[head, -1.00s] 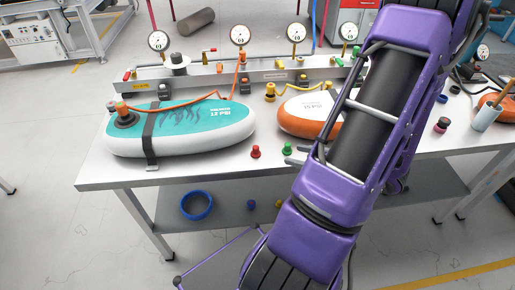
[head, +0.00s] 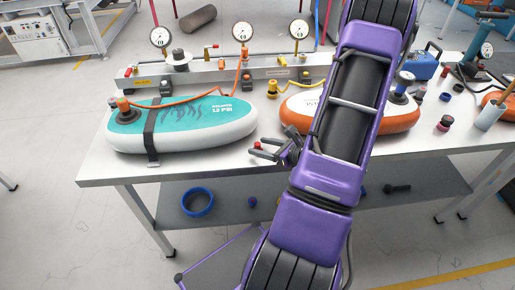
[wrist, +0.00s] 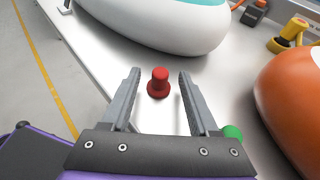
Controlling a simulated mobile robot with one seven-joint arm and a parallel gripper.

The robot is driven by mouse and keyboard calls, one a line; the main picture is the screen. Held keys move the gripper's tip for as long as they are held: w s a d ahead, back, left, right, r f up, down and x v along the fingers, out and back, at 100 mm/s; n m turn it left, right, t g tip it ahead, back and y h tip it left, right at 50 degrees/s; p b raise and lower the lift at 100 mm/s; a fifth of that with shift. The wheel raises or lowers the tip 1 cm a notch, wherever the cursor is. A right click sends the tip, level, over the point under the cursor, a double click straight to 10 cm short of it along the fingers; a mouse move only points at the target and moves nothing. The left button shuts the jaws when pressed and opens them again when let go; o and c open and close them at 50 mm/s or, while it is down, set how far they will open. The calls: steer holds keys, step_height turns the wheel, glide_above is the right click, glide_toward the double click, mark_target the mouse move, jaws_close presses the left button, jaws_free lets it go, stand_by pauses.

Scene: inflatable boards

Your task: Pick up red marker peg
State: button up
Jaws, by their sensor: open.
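The red marker peg (wrist: 159,83) stands upright on the white table top, with a wide round base and a narrower top. In the wrist view it is between and slightly beyond the two fingertips of my open gripper (wrist: 160,76), not visibly touched by either. In the head view my gripper (head: 262,150) is low over the front part of the table, between the two boards. The red peg (head: 257,145) shows there only as a small red spot at the fingers.
A teal inflatable board (head: 190,125) lies left and an orange one (head: 296,122) right, beyond my arm. A green peg (wrist: 232,132) is close to my right finger in the wrist view. The table's front edge (head: 130,181) is near. A gauge rail (head: 210,75) runs behind.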

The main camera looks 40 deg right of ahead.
steer(key=shift+x, duration=1.05)
jaws_close()
